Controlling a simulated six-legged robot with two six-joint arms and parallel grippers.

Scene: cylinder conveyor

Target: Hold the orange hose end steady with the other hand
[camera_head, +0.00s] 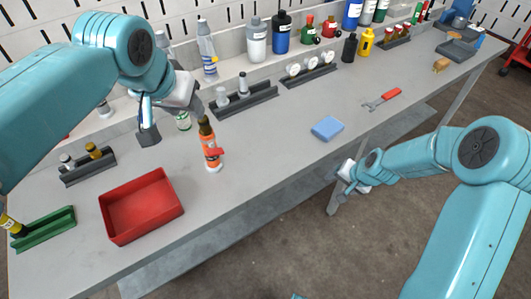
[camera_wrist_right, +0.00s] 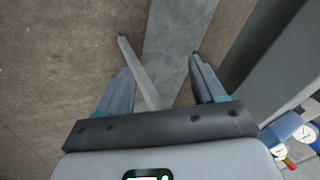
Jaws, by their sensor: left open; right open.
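I cannot make out a hose in either view. The orange thing nearest my left gripper is an upright bottle-like piece (camera_head: 211,155) with a white band, a red side part and a dark top, standing on the grey bench. My left gripper (camera_head: 172,118) is open above the bench, up and left of this piece, with one finger close to its dark top; contact cannot be told. My right gripper (camera_head: 345,180) is open and empty off the bench's front edge, well right of the orange piece. In the right wrist view its spread fingers (camera_wrist_right: 160,64) point at the floor.
A red tray (camera_head: 142,206) lies front left, near a green holder (camera_head: 45,228). A blue sponge (camera_head: 327,128) and a red-handled tool (camera_head: 382,99) lie right of centre. Gauges (camera_head: 309,70) and bottles line the back. The middle of the bench (camera_head: 270,140) is clear.

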